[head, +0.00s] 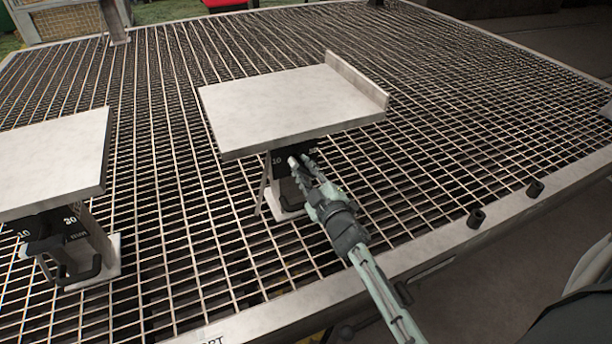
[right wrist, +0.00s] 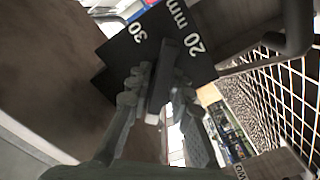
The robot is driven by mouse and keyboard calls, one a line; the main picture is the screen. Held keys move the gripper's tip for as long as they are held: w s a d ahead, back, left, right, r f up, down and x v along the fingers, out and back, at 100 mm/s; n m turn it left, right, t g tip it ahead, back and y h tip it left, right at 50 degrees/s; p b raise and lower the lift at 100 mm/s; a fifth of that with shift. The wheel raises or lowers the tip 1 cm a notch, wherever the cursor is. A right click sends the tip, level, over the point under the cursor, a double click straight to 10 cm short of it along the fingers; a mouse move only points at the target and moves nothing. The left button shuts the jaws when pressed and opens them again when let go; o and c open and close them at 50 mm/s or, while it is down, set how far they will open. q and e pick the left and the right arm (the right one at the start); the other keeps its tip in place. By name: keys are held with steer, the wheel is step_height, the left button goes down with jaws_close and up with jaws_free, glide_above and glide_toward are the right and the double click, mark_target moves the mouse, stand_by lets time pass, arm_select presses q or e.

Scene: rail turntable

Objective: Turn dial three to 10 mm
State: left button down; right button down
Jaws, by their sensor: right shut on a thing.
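The dial (head: 279,168) is a black plate with white marks under the right platform (head: 285,100). In the right wrist view the plate (right wrist: 128,47) shows 30 and 20 mm. My right gripper (head: 301,164) reaches the dial from the front right. It (right wrist: 158,88) is shut on a dark grey pointer bar (right wrist: 168,68), whose end lies between the 30 and 20 mm marks. The gripper covers part of the dial in the head view. My left gripper is out of view.
A second platform (head: 55,155) stands at the left with its own black dial (head: 45,226) and a dark handle (head: 75,276). Both stand on a metal grating (head: 180,260). Two dark stubs (head: 477,217) sit on the front right edge. The grating right of my arm is clear.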

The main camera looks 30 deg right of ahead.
steer(key=n+b, duration=0.1)
steer(key=n, duration=0.3)
steer(key=shift+f, duration=0.1)
steer(key=n+b, duration=0.1)
steer(key=n, duration=0.3)
steer(key=c, duration=1.8)
jaws_free()
steer(key=shift+n, duration=0.4)
steer(key=o, duration=1.5)
steer(key=shift+s+a, duration=0.15)
steer(key=shift+s, duration=2.1)
steer(key=shift+s+a, duration=0.1)
steer(key=shift+s, duration=2.15)
steer(key=shift+d, duration=0.1)
